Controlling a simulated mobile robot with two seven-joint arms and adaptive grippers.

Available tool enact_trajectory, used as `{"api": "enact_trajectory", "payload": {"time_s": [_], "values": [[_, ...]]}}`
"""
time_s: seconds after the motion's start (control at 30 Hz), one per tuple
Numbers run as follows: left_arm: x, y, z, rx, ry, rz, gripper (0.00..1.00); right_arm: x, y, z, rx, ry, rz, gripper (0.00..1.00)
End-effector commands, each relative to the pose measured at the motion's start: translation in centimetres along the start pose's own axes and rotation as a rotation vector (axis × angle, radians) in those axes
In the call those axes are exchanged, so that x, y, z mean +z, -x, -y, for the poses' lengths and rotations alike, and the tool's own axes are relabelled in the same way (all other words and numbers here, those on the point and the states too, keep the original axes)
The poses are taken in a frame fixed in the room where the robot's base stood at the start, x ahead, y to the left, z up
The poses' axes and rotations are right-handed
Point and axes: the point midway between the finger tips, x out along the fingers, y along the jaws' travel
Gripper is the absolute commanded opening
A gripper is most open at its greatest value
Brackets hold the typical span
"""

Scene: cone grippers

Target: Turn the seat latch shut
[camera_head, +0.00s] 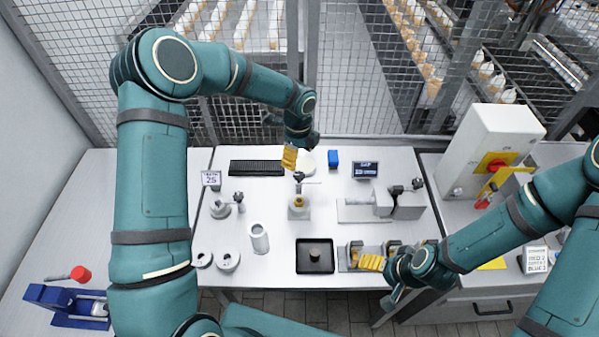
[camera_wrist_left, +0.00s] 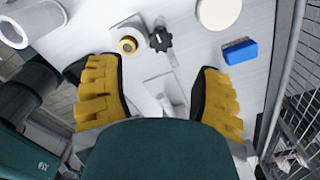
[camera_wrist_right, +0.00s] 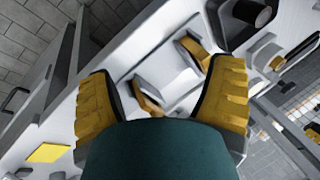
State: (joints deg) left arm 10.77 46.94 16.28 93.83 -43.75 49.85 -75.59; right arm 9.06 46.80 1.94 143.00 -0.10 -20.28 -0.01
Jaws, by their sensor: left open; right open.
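A small grey seat fixture (camera_head: 298,211) with an orange ring stands mid-table. A black star knob (camera_head: 299,177) with a silver lever is at its back; I take this to be the latch, but cannot tell for sure. In the left wrist view the seat (camera_wrist_left: 127,44) and the knob (camera_wrist_left: 160,38) show beyond the fingertips. My left gripper (camera_head: 290,158) is open and empty, behind and above the knob, apart from it. My right gripper (camera_head: 371,262) is open at the table's front right, near a grey holder with yellow-and-black jaws (camera_wrist_right: 192,50). Nothing is between its fingers.
A black tray (camera_head: 315,267) with a dark round part lies at the front. A white cylinder (camera_head: 259,238) stands left of it. A grey vise-like device (camera_head: 385,205) is on the right. Mesh fencing stands behind.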

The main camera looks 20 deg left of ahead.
Motion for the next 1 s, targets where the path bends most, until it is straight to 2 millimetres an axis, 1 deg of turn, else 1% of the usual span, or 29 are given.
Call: {"api": "enact_trajectory", "payload": {"time_s": [0.03, 0.17, 0.2, 0.4, 0.6, 0.9, 0.93, 0.97, 1.0], "values": [[-0.1, -1.2, -0.1, 0.005, 0.0, -0.002, 0.66, 0.0, 0.0, 0.0, 0.0, 0.0, -0.001, 0.82], [-0.1, -3.8, -0.1, 0.004, 0.0, -0.002, 0.66, 0.0, -0.1, 0.0, 0.0, 0.0, -0.001, 0.82], [0.0, -4.7, -0.1, 0.003, 0.001, -0.001, 0.66, 0.0, -0.5, -0.2, 0.0, 0.0, -0.002, 0.82], [0.0, -7.6, 0.0, 0.0, 0.001, -0.001, 0.66, 0.2, -1.7, -0.7, 0.001, -0.003, -0.002, 0.82], [0.0, -8.7, 0.0, 0.0, 0.001, 0.0, 0.66, 0.3, -2.2, -0.9, 0.002, -0.004, -0.003, 0.82], [0.0, -8.7, 0.0, 0.0, 0.001, -0.001, 0.66, 0.3, -2.1, -0.9, 0.002, -0.004, -0.004, 0.82], [0.0, -8.7, 0.0, 0.0, 0.001, -0.001, 0.61, 0.3, -2.1, -0.9, 0.002, -0.004, -0.004, 0.82], [0.0, -8.7, 0.0, 0.0, 0.001, -0.001, 0.5, 0.3, -2.1, -0.9, 0.002, -0.004, -0.004, 0.82], [0.0, -8.7, 0.0, 0.0, 0.002, -0.001, 0.36, 0.3, -2.1, -0.9, 0.002, -0.004, -0.004, 0.82]]}}
